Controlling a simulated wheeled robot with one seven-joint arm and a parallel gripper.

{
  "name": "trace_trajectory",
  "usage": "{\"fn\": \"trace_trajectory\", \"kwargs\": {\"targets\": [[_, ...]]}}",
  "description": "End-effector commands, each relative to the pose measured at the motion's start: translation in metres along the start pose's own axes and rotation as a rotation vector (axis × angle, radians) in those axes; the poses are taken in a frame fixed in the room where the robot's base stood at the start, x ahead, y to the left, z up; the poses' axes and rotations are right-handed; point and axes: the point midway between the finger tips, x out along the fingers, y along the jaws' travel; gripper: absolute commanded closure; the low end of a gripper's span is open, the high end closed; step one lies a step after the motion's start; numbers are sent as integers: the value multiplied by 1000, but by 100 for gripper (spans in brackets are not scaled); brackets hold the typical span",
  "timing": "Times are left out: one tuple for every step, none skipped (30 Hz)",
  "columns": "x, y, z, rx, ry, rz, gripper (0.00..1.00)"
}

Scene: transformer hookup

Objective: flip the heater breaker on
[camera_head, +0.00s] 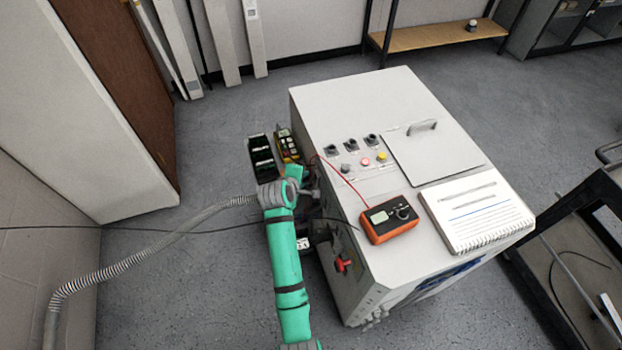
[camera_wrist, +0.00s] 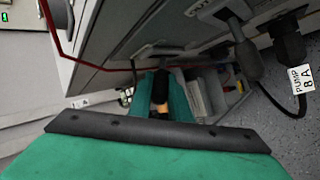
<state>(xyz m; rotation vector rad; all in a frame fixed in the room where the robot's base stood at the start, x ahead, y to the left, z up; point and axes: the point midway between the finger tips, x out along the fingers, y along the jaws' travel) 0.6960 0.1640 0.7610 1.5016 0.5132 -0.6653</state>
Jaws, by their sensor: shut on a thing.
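My gripper (camera_head: 298,184) is at the left side of the white cabinet (camera_head: 345,90), below its top. In the wrist view, my gripper's green fingers (camera_wrist: 160,97) are closed around a small black and orange part (camera_wrist: 160,106) close to the cabinet's side panel. I cannot tell for sure that this part is the heater breaker's handle; no heater label is readable. To the right in the wrist view are a dark grey handle (camera_wrist: 240,52) and a black one (camera_wrist: 289,48) with a white tag (camera_wrist: 300,80) reading "PUMP 8A".
An orange meter (camera_head: 390,220) and a spiral notebook (camera_head: 478,212) lie on the cabinet top. A red switch (camera_head: 343,264) is on the cabinet's side. A corrugated hose (camera_head: 140,256) and a thin black cable cross the left. Bins (camera_head: 262,157) stand behind my gripper.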

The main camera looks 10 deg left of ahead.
Motion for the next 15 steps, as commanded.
{"fn": "trace_trajectory", "kwargs": {"targets": [[0,1,-1,2,3,-1,100],[-1,1,-1,2,4,-2,100],[-1,0,-2,3,5,-2,100],[-1,0,-2,3,6,-3,100],[-1,0,-2,3,6,-3,100],[-1,0,-2,3,6,-3,100],[-1,0,-2,3,6,-3,100],[-1,0,-2,3,7,-3,100],[-1,0,-2,2,7,-3,100],[-1,0,-2,3,6,-2,100],[-1,0,-2,2,6,-2,100],[-1,0,-2,3,6,-2,100],[-1,0,-2,3,6,-2,81],[-1,1,-2,3,6,-2,74],[-1,0,-2,2,6,-2,64]]}}
